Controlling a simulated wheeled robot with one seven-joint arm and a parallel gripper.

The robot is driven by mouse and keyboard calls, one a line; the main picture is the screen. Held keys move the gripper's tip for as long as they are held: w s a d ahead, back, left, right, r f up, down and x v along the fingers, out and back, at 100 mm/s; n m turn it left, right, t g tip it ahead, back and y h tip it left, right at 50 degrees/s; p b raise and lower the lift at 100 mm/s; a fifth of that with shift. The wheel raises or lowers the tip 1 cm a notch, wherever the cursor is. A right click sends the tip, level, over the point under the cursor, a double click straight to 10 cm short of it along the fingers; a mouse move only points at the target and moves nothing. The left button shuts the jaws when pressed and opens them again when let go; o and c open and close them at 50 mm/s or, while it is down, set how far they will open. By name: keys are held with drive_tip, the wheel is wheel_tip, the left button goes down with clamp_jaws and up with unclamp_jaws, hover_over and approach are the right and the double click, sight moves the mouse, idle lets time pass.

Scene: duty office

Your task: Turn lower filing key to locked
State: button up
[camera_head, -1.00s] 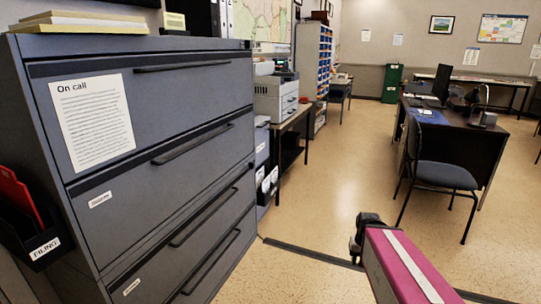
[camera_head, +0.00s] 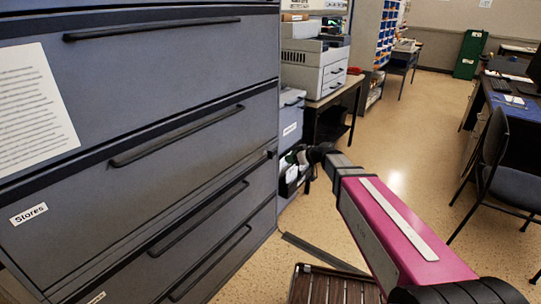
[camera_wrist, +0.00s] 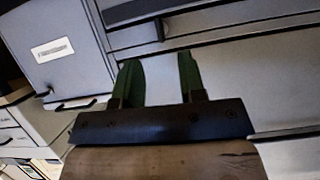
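The grey filing cabinet (camera_head: 130,120) fills the left of the head view, its drawers shut. A small dark piece, likely the filing key (camera_head: 271,154), sticks out near its right edge, by a drawer seam. In the wrist view a small dark piece (camera_wrist: 159,30) shows on the cabinet front beyond the fingers. The key's turn is too small to read. My gripper (camera_head: 308,158) is just right of the cabinet's right edge in the head view. In the wrist view my gripper (camera_wrist: 160,78) has two green fingers, apart, with nothing between them.
A stand with a printer (camera_head: 316,70) and file boxes (camera_head: 290,125) is behind the cabinet. A slatted brown item (camera_head: 330,285) lies low at the front. A chair (camera_head: 505,165) and desk are at right.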

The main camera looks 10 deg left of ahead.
sight(270, 154)
drive_tip(key=shift+n+y, duration=0.3)
drive_tip(key=shift+n, duration=0.1)
drive_tip(key=x, duration=0.4)
drive_tip(key=r+x, duration=0.1)
drive_tip(key=x, duration=0.3)
drive_tip(key=w+r+x, duration=0.1)
drive_tip(key=x, duration=0.3)
drive_tip(key=shift+w+a, duration=0.1)
drive_tip(key=shift+a, duration=0.4)
clamp_jaws()
